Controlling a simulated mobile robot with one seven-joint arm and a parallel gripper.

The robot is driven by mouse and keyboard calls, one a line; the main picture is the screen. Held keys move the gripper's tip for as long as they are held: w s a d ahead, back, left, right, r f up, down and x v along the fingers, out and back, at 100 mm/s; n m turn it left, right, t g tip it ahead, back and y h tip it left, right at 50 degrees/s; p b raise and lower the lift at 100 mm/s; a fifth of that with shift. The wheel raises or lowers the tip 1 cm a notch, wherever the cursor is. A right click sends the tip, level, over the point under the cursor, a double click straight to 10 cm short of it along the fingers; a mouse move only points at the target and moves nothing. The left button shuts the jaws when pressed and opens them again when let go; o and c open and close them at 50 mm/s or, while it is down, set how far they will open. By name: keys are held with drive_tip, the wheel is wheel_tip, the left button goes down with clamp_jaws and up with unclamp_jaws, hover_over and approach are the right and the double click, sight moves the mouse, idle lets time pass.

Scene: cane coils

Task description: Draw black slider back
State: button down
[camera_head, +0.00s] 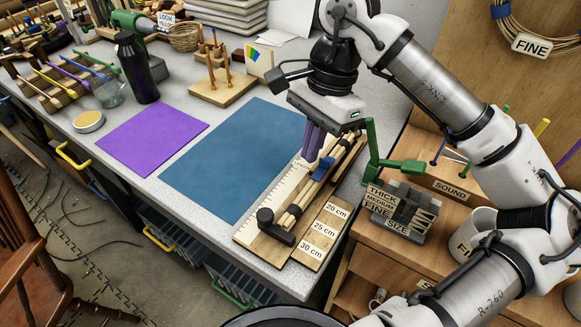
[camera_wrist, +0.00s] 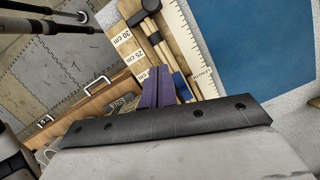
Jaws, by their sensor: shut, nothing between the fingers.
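The black slider (camera_head: 276,233) has a round knob and a dark bar, and sits across the near end of a wooden measuring board (camera_head: 247,233). In the wrist view the black slider (camera_wrist: 139,17) is at the top, beyond my fingertips. My gripper (camera_head: 309,157) has purple fingers, shut and empty, over the far part of the board, apart from the black slider. In the wrist view the fingers (camera_wrist: 161,72) hide part of the canes.
The board carries a ruler and 20, 25 and 30 cm labels (camera_head: 325,229). A green bracket (camera_head: 378,158) stands close right of my gripper. A grey THICK/MEDIUM/FINE gauge block (camera_head: 400,212) is at right. Blue (camera_head: 235,160) and purple (camera_head: 150,137) mats lie flat to the left.

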drive_tip(key=p, duration=0.1)
approach(276, 228)
drive_tip(key=w+d+f, duration=0.1)
drive_tip(key=w+f, duration=0.1)
drive_tip(key=w+d+f, duration=0.1)
drive_tip(key=w, duration=0.1)
drive_tip(key=shift+d+f, duration=0.35)
drive_tip(key=shift+f, duration=0.05)
drive_tip(key=s+a+p, duration=0.1)
drive_tip(key=a+p, duration=0.1)
drive_tip(key=shift+s+a+f, duration=0.3)
drive_tip(key=shift+s, duration=0.1)
drive_tip(key=shift+s+a+f, duration=0.15)
drive_tip(key=shift+s+a, duration=0.15)
drive_tip(key=shift+a, duration=0.1)
drive_tip(key=shift+a+f, duration=0.1)
